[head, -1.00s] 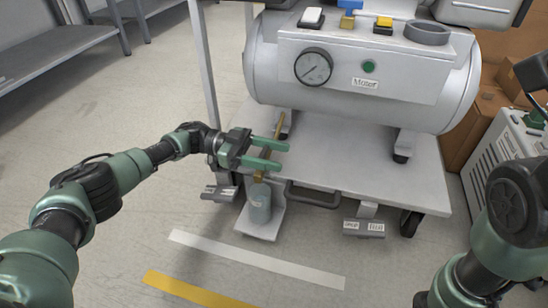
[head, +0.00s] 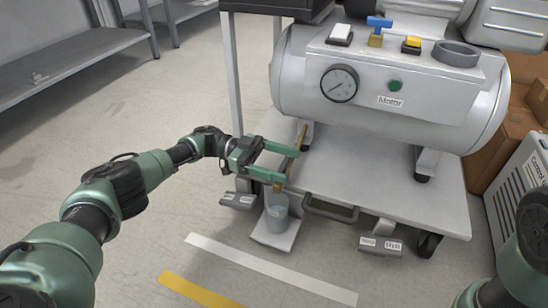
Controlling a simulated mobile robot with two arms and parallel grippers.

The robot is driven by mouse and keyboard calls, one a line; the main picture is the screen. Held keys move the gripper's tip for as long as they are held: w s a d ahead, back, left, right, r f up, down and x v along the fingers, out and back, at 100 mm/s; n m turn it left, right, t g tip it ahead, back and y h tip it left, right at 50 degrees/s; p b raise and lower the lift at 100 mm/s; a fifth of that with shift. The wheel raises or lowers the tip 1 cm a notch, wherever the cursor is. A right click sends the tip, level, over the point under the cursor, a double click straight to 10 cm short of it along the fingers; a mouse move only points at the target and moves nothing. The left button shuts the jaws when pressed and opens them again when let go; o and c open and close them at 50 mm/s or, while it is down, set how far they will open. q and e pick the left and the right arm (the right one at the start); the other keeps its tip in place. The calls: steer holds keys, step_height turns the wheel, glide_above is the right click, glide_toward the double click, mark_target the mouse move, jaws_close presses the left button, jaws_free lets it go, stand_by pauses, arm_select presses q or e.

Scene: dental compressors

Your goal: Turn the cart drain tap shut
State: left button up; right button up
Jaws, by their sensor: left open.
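The cart drain tap (head: 279,187) is a small brass piece low at the cart's front left edge, above a grey-blue cup (head: 277,208). A thin brass rod (head: 302,134) slants up from near it. My left gripper (head: 291,164) has its two green fingers spread, one above the other, just above the tap and across the line of the rod. The fingers hide part of the rod. I cannot tell whether they touch it. My right gripper is out of view; only part of my right arm shows at the right edge.
The cart (head: 400,195) carries a silver tank (head: 440,105) with a gauge (head: 340,83) and a blue-handled valve (head: 378,28) on top. Grey pedals (head: 380,245) sit low in front. Cardboard boxes (head: 497,140) and a white unit (head: 520,190) stand right. The floor at left is clear.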

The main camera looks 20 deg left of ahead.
arm_select(q)
steer(key=shift+w+a, duration=0.1)
steer(key=shift+a, duration=2.15)
